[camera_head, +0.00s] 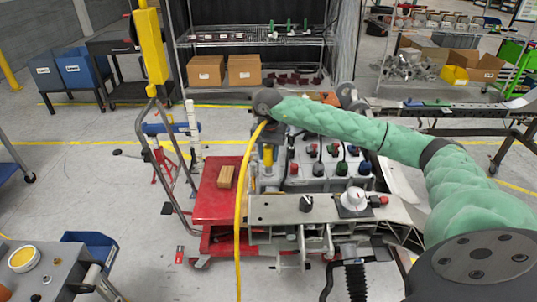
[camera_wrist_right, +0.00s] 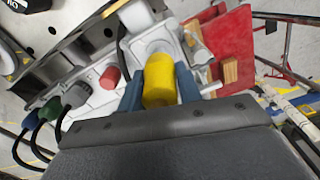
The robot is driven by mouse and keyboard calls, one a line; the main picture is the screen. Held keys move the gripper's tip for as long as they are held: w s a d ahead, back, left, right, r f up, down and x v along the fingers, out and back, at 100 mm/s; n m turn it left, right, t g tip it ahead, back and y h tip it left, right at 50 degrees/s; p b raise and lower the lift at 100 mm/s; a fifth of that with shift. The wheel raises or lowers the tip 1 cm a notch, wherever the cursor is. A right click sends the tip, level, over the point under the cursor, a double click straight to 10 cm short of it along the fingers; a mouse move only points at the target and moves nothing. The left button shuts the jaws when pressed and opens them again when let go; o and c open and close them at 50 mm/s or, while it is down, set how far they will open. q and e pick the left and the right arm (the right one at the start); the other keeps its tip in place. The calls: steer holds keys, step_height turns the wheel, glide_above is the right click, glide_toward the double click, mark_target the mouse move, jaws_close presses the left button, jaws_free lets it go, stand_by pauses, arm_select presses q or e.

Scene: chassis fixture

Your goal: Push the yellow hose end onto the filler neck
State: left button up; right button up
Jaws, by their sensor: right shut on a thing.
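My right gripper (camera_wrist_right: 158,72) has its two blue fingers closed on the sides of the yellow hose end (camera_wrist_right: 160,92). The whitish filler neck (camera_wrist_right: 152,46) shows just beyond the hose end, in line with it. I cannot tell whether they touch or overlap. In the head view my green right arm reaches in from the right, with its wrist above the chassis. A yellow piece (camera_head: 268,156) shows below the wrist, and the yellow hose (camera_head: 240,215) hangs down in front of the red plate. My left gripper is not in view.
The grey chassis beam (camera_head: 275,208) runs across the front. White blocks with red, green and black caps (camera_head: 340,170) stand behind it. A wooden block (camera_head: 226,176) lies on the red plate (camera_head: 212,205). A grey table with a yellow roll (camera_head: 22,259) is at lower left.

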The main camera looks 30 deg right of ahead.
mark_target(268, 167)
steer(key=shift+f, duration=0.1)
steer(key=shift+f+b, duration=1.05)
steer(key=shift+f, duration=0.1)
steer(key=shift+f+b, duration=0.45)
steer(key=shift+f, duration=0.05)
steer(key=o, duration=1.3)
steer(key=shift+c, duration=0.2)
steer(key=shift+r+p, duration=0.75)
steer(key=shift+r, duration=2.3)
steer(key=shift+f, duration=0.1)
